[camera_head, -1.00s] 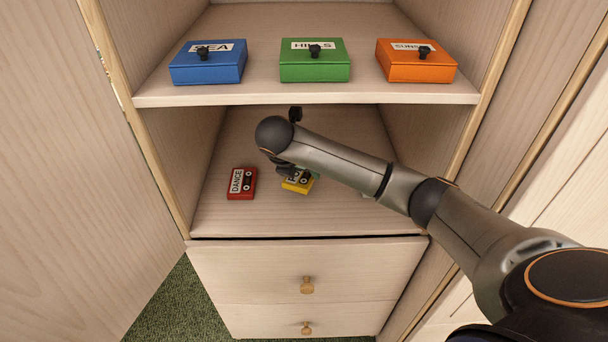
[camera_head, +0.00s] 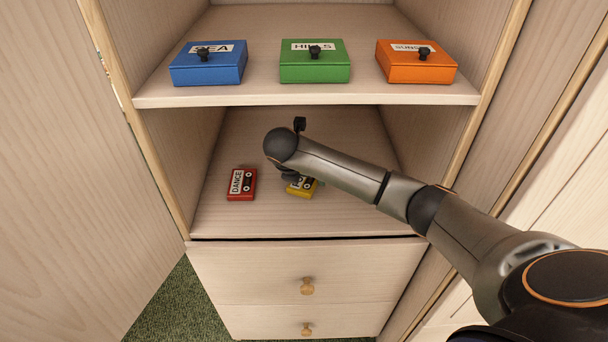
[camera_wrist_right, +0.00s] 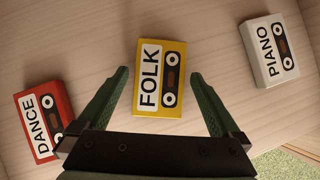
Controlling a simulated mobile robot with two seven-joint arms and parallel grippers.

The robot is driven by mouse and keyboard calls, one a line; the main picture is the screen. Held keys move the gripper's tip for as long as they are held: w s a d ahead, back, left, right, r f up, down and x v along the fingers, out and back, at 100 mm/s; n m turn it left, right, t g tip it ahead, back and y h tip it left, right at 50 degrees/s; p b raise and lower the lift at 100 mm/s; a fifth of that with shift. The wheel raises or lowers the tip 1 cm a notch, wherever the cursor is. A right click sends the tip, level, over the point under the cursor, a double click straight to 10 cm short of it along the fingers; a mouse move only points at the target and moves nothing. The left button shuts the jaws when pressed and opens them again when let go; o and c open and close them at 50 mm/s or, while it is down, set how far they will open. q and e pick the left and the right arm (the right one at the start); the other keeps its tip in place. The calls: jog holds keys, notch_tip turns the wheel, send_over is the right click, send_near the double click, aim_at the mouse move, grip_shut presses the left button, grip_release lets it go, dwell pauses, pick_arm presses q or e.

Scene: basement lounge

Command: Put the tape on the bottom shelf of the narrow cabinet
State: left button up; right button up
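The yellow FOLK tape (camera_head: 301,191) is on the bottom shelf (camera_head: 250,222) of the narrow cabinet, partly hidden by my right gripper in the head view. In the right wrist view the FOLK tape (camera_wrist_right: 161,78) shows whole, label up, between the two spread green fingers, with a gap on each side. My right gripper (camera_wrist_right: 160,74) is open and holds nothing. A red DANCE tape (camera_head: 241,184) lies to the left on the same shelf. A white PIANO tape (camera_wrist_right: 270,50) lies to the right in the wrist view. My left gripper is out of view.
The shelf above (camera_head: 300,98) holds a blue SEA box (camera_head: 208,66), a green HILLS box (camera_head: 315,66) and an orange box (camera_head: 416,66). Its front edge is above my right wrist. Drawers (camera_head: 265,268) are below, and an open door (camera_head: 70,180) stands at left.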

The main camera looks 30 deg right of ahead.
jog(key=shift+r, duration=0.1)
jog(key=v, duration=0.7)
jog(key=shift+s+a+r, duration=0.1)
jog(key=shift+a+r, duration=0.05)
